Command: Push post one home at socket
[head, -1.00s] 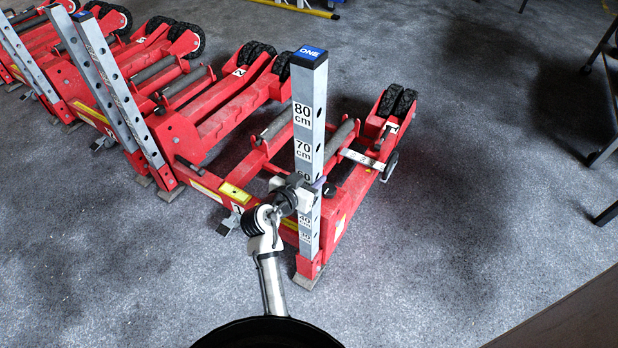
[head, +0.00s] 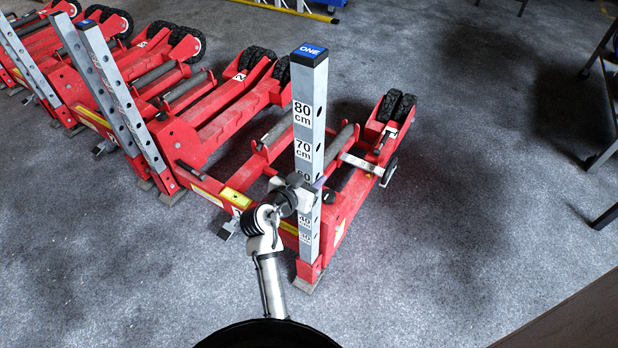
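Post one (head: 309,122) is a grey square post with a blue cap marked ONE and centimetre labels. In the head view it stands about upright at the near right corner of the nearest red jack. Its foot meets the red socket (head: 309,271); how deep it sits in there I cannot tell. My gripper (head: 306,196) is at the post's lower half, around the 50 cm height, reaching it from the left. Its white fingers lie at the post's sides and partly hide the labels there. The fingers appear closed around the post, with the far side hidden.
The red trolley jack (head: 345,195) with black wheels (head: 397,106) lies behind the post. Several more red jacks with grey posts stand in a row to the left. A dark panel (head: 570,318) fills the lower right corner. The grey carpet (head: 455,220) to the right is clear.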

